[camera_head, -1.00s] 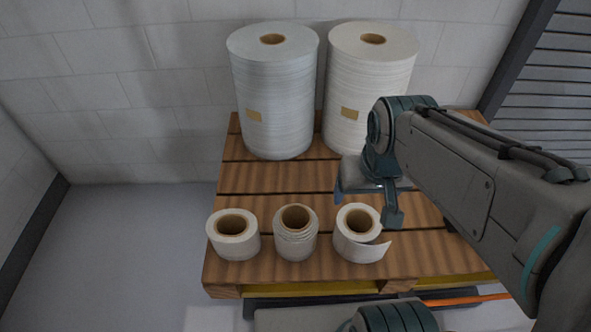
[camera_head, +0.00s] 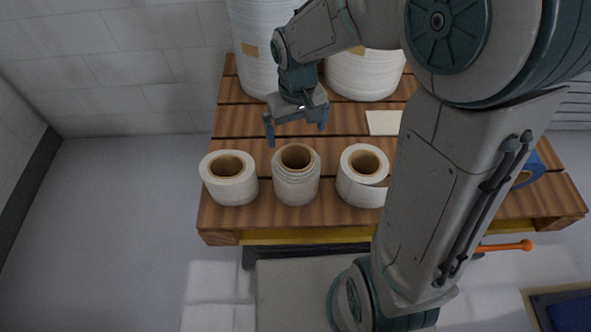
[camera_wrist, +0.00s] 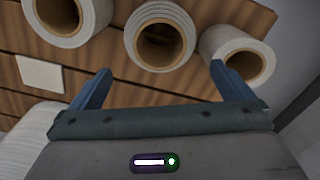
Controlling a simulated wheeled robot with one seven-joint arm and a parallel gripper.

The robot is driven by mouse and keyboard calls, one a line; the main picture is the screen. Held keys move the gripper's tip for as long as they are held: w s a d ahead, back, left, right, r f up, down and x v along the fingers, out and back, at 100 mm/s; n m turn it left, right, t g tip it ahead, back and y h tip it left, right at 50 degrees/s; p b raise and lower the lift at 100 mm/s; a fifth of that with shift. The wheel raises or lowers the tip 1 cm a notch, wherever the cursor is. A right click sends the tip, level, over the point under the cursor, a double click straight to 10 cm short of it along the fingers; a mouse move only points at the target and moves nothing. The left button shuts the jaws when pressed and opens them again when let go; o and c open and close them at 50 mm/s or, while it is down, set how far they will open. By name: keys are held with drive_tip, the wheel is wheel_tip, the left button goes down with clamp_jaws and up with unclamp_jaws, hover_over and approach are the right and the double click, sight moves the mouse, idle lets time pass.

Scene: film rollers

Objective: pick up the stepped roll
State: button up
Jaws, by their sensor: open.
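Three small white rolls with brown cores stand upright in a row near the pallet's front edge. The middle one is the stepped roll (camera_head: 296,182), its top narrowing in layers toward the core. In the wrist view the stepped roll (camera_wrist: 143,25) is at the top centre, ahead of the fingers. My gripper (camera_head: 296,132) is open and empty, pointing down just behind and above the stepped roll, apart from it. In the wrist view my gripper (camera_wrist: 160,70) shows both fingers spread, with only pallet boards and the roll's near rim between them.
The left plain roll (camera_head: 229,188) and the right roll with a loose end (camera_head: 352,190) stand close on either side. Two tall rolls, one of them here (camera_head: 248,75), stand behind. A pale card (camera_head: 383,122) lies on the wooden pallet (camera_head: 222,222). A blue object (camera_head: 527,170) is at right.

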drive_tip(key=b, duration=0.1)
hover_over(296, 154)
drive_tip(key=s, duration=0.4)
wheel_tip(296, 154, down, 10)
drive_tip(key=shift+a+f, duration=0.1)
drive_tip(key=shift+a, duration=0.05)
drive_tip(key=c, duration=1.7)
